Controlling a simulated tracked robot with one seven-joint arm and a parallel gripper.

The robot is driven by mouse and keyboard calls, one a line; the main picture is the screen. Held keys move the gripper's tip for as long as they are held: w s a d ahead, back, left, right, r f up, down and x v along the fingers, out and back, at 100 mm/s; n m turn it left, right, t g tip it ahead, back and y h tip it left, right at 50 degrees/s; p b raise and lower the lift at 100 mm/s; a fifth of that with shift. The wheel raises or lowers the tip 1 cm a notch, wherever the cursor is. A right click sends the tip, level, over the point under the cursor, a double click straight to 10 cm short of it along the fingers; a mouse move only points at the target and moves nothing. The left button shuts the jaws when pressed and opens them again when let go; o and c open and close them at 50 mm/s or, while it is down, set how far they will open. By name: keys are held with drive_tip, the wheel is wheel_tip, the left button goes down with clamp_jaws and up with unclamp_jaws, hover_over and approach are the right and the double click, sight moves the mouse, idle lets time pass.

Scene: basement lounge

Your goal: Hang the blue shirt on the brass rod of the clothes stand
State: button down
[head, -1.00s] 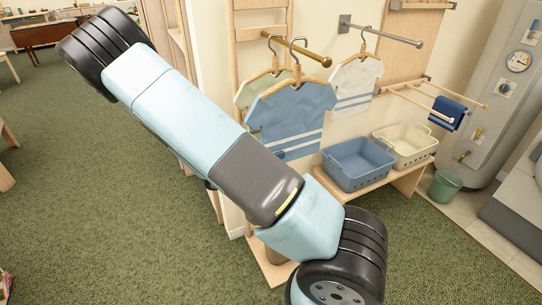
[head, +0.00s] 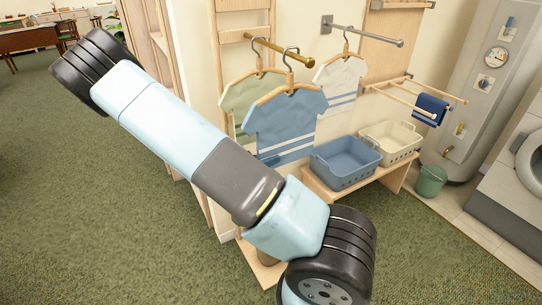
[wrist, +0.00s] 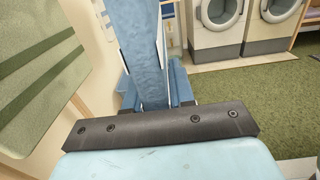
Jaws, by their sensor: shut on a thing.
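The blue shirt (head: 288,122), with pale stripes near its hem, hangs on a wooden hanger in the head view. Its metal hook (head: 289,58) overlaps the brass rod (head: 275,45) near the ball end; I cannot tell whether it rests over the rod or is in front. My gripper (wrist: 160,122) shows in the wrist view as a dark bar, shut on the blue shirt, which appears nearly edge-on (wrist: 148,70) beyond it.
A green shirt (head: 243,98) hangs left of and behind the blue one; a white shirt (head: 342,78) is on a grey rod (head: 365,34). Blue (head: 345,172) and cream (head: 400,148) baskets sit on a low bench. The green carpet at left is open.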

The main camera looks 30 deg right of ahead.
drive_tip(key=shift+f, duration=0.15)
drive_tip(key=c, duration=0.9)
unclamp_jaws()
drive_tip(key=shift+a, duration=0.1)
drive_tip(key=a, duration=1.4)
drive_tip(key=shift+s+d+r+m+t+y, duration=0.45)
drive_tip(key=shift+s+r+m+t+y, duration=0.4)
drive_tip(key=shift+s+r+m+y, duration=3.55)
drive_tip(key=shift+s+d+r+m+t+y, duration=0.65)
drive_tip(key=shift+s+r+m+y, duration=1.6)
drive_tip(key=shift+r, duration=4.15)
drive_tip(key=shift+s+d+r+m+t+y, duration=0.25)
drive_tip(key=shift+s+r+m+t+y, duration=0.75)
drive_tip(key=shift+s+r+m+y, duration=2.6)
drive_tip(key=r+n+h, duration=0.1)
drive_tip(key=s+r+n+h, duration=0.1)
drive_tip(key=r, duration=0.1)
drive_tip(key=shift+r+h, duration=0.25)
drive_tip(key=shift+r, duration=0.05)
